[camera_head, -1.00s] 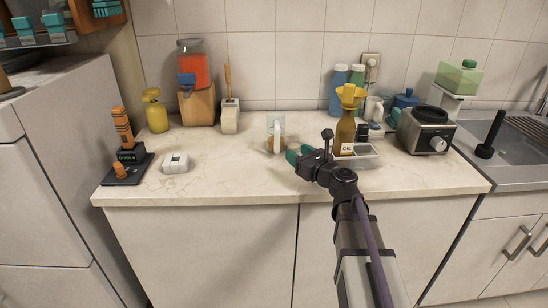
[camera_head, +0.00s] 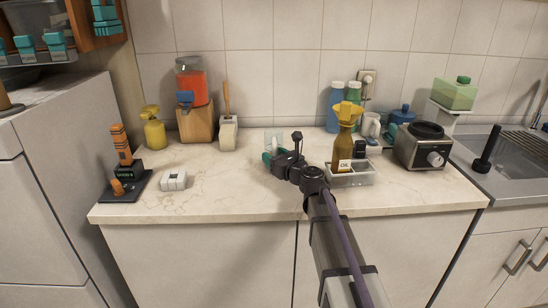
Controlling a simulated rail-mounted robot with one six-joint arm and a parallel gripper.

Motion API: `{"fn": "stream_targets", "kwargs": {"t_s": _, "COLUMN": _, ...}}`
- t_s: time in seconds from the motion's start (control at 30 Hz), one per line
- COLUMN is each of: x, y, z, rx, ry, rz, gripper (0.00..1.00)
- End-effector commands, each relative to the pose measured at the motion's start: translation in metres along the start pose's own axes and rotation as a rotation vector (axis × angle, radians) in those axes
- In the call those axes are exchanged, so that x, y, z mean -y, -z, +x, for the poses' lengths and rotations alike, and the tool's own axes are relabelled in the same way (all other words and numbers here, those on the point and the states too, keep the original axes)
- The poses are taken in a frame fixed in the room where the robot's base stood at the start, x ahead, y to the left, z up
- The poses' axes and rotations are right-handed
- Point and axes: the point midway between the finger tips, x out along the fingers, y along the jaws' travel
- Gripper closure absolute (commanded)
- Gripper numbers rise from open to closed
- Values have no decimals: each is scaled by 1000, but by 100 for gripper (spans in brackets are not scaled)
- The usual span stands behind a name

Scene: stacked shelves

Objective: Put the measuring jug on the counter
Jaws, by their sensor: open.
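The measuring jug (camera_head: 273,138) is a small clear vessel with a pale handle, at the middle of the counter (camera_head: 225,185). It appears to stand upright on the counter top. Its lower part is hidden behind my gripper (camera_head: 272,155). My gripper has teal fingertips and reaches in from the lower right. It is open, right in front of the jug's lower part. I cannot tell whether the fingers touch the jug or lie around its handle.
An oil bottle (camera_head: 345,140) with a yellow funnel stands in a clear tray (camera_head: 350,179) just right of my gripper. A toaster-like appliance (camera_head: 421,147) is farther right. A white timer (camera_head: 174,180) lies left. The counter between timer and gripper is clear.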

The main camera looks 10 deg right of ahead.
Motion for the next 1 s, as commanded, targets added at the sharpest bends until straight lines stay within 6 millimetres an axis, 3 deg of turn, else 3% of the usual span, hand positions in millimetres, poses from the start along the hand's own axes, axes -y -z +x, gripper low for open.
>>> {"fn": "stream_targets", "kwargs": {"t_s": 0.07, "x": 0, "y": 0, "z": 0, "rx": 0, "ry": 0, "rz": 0, "gripper": 51}}
{"fn": "stream_targets", "kwargs": {"t_s": 0.57, "x": 0, "y": 0, "z": -1, "rx": 0, "ry": 0, "rz": 0, "gripper": 99}}
{"fn": "stream_targets", "kwargs": {"t_s": 1.0, "x": 0, "y": -1, "z": -1, "rx": 0, "ry": 0, "rz": 0, "gripper": 100}}
